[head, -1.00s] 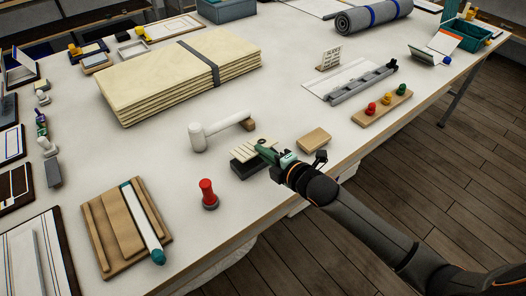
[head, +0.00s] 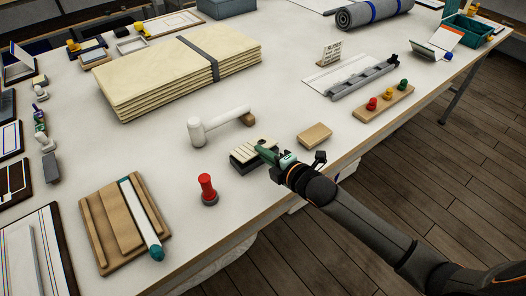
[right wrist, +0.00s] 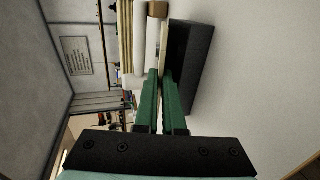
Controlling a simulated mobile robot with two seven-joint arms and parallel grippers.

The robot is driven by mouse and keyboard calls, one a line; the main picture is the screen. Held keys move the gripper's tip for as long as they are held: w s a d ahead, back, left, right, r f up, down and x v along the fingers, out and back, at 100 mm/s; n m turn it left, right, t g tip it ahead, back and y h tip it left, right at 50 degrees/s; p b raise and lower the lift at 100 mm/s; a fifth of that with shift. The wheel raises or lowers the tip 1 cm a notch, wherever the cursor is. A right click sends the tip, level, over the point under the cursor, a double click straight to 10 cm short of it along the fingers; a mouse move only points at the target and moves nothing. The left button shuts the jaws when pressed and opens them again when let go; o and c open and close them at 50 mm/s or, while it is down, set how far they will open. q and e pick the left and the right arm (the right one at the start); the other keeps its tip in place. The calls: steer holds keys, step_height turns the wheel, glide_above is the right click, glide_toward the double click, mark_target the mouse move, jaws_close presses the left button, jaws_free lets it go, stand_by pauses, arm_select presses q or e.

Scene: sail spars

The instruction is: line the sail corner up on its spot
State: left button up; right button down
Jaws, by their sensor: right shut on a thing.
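The sail corner appears to be a small cream piece with dark lines (head: 251,149), flat on top of a dark block (head: 246,167) near the front edge of the table. In the head view its edges lie roughly over the block's edges; its right end is hidden by my fingers. My right gripper (head: 264,150) is shut on this piece from the right. In the right wrist view the green fingers (right wrist: 162,103) pinch its thin pale edge (right wrist: 164,50), close beside the dark block (right wrist: 190,65). My left gripper is not in view.
A white mallet (head: 197,132) lies just behind the block, and a red-handled stamp-like tool (head: 207,187) stands in front-left. A tan block (head: 314,135) lies to the right.

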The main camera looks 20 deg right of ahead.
steer(key=shift+f, duration=0.2)
steer(key=c, duration=1)
jaws_free()
steer(key=shift+o, duration=0.3)
steer(key=shift+s+f, duration=0.1)
steer(key=shift+f, duration=0.25)
steer(key=c, duration=0.3)
steer(key=shift+s+d, duration=0.1)
steer(key=shift+s, duration=0.1)
steer(key=shift+p+v, duration=1.05)
steer(key=shift+v, duration=0.7)
